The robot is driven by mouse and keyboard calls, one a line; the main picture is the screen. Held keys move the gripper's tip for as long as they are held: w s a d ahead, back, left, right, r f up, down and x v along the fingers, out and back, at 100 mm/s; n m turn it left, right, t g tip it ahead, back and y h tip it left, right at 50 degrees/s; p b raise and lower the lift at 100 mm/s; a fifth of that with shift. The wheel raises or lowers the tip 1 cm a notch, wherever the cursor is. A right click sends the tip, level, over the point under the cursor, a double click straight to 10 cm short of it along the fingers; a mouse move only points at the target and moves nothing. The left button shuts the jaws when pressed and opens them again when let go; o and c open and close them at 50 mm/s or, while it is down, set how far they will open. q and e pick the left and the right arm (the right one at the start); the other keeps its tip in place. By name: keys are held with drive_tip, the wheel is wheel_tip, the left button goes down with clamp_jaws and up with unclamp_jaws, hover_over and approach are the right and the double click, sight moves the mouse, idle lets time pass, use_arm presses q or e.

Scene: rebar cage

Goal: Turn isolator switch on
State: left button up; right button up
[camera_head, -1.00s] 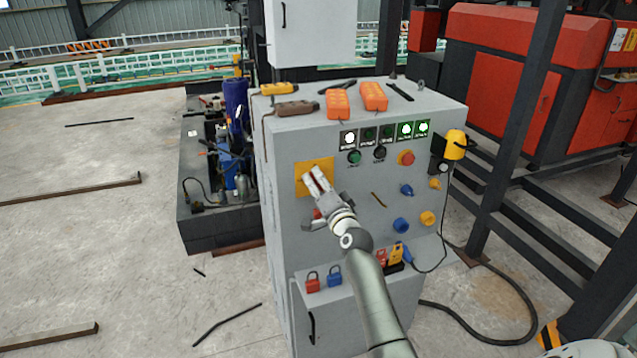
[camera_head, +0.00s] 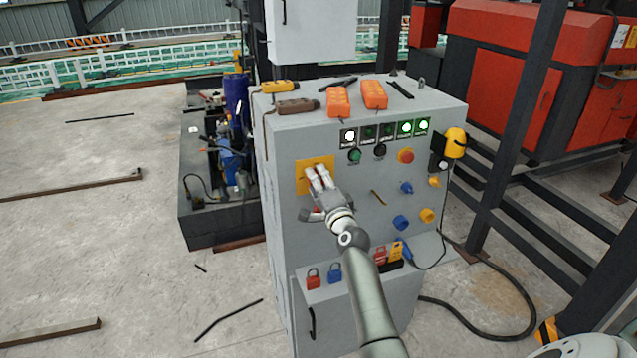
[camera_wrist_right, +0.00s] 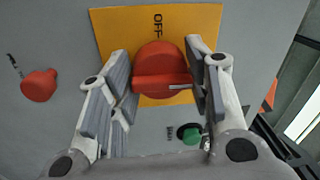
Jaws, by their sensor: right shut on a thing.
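The isolator switch is a round red knob (camera_wrist_right: 160,65) with a raised bar handle, on a yellow plate (camera_head: 302,176) on the front of the grey cabinet (camera_head: 285,235). In the right wrist view the word "OFF" shows on the plate above the knob, turned sideways. The bar lies across that view, between the finger pads. My right gripper (camera_head: 317,172) is at the plate and shut on the knob, with a finger pad at each end of the bar (camera_wrist_right: 160,83). In the head view the fingers hide the knob. My left gripper is not in view.
Indicator lamps (camera_head: 405,129), a red button (camera_head: 406,155) and blue knobs (camera_head: 401,222) sit to the right on the panel. Orange pendants (camera_head: 374,95) lie on top. Padlocks (camera_head: 313,279) stand on the lower ledge. A black cable (camera_head: 480,333) runs along the floor at right.

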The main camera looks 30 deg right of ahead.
drive_tip(key=shift+f, duration=0.1)
drive_tip(key=o, duration=1)
drive_tip(key=shift+s, duration=0.1)
drive_tip(key=r+v, duration=0.1)
drive_tip(key=v, duration=1)
drive_tip(key=shift+s+f, duration=0.45)
drive_tip(key=shift+f, duration=0.05)
